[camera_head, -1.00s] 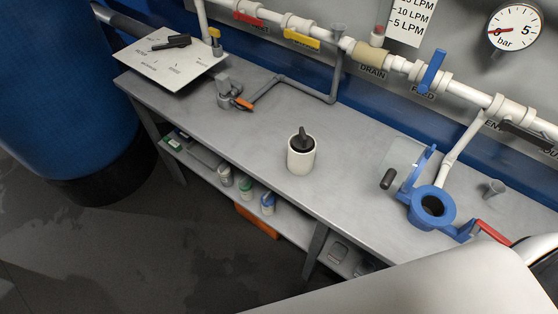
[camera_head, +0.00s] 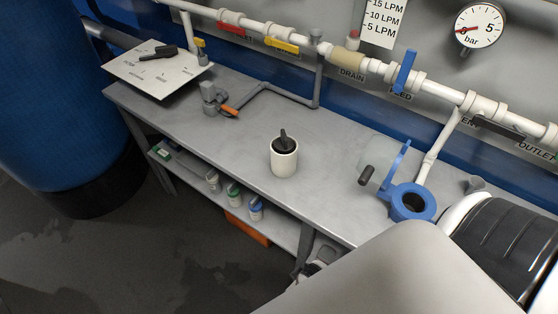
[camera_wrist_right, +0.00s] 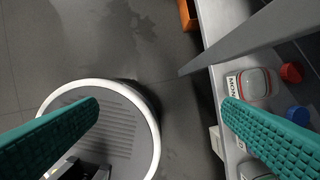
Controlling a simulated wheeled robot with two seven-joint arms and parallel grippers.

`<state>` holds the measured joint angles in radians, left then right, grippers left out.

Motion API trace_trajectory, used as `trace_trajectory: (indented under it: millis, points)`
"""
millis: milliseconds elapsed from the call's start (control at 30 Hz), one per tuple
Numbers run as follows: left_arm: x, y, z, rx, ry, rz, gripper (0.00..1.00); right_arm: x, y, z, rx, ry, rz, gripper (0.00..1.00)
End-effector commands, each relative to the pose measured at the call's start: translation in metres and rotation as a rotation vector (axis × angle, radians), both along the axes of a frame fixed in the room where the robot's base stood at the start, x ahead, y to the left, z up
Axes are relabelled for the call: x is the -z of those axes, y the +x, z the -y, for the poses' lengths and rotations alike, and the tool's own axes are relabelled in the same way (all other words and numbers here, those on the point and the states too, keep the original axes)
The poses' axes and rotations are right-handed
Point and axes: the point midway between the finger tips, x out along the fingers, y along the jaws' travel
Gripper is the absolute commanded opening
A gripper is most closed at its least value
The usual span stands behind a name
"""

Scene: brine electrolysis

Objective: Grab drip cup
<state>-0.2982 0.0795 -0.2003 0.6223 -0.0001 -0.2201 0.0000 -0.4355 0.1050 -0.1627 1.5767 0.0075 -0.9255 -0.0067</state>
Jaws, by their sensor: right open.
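A white cup (camera_head: 285,163) stands upright on the grey bench in the head view, with a dark, narrow-topped object (camera_head: 283,143) in its mouth. A small grey cup-like piece (camera_head: 475,184) is at the back right of the bench, partly covered by my arm. I cannot tell from looks which of them is the drip cup. My right gripper (camera_wrist_right: 162,106) is open and empty in the right wrist view, pointing down at the floor and the shelf edge, away from both cups. My left gripper is not in view.
A blue ring-shaped housing (camera_head: 432,214) with a blue lever stands right of the white cup. Grey piping and a valve (camera_head: 212,98) sit behind left. A white panel (camera_head: 150,70) is at the far left. Bottles (camera_wrist_right: 254,83) stand on the lower shelf. The bench's front middle is clear.

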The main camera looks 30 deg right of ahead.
Motion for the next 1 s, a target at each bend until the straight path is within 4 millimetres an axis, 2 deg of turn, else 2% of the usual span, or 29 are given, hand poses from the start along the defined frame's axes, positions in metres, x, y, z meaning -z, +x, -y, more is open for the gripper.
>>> trace_trajectory:
  millis: [33,100,333,500,600,800,900,1000]
  points:
    - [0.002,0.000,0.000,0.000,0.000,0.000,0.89,-0.019,0.011,-0.001,-0.004,0.004,0.018,0.89]
    - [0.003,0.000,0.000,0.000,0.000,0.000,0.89,-0.045,0.022,-0.003,-0.013,0.006,0.030,0.89]
    - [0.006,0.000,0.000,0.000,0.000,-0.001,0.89,-0.128,0.053,-0.013,-0.099,0.025,0.076,0.89]
    - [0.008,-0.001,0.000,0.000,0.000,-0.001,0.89,-0.195,0.084,-0.032,-0.318,0.043,0.119,0.89]
    - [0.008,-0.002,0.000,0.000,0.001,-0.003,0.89,-0.215,0.098,-0.041,-0.468,0.038,0.124,0.89]
    - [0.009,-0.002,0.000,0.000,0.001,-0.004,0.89,-0.242,0.132,-0.046,-0.766,-0.002,0.112,0.89]
    - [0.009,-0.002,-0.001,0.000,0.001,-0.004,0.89,-0.254,0.153,-0.039,-0.927,-0.044,0.086,0.89]
    - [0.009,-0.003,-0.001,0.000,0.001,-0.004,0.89,-0.270,0.180,-0.020,-1.085,-0.095,0.039,0.89]
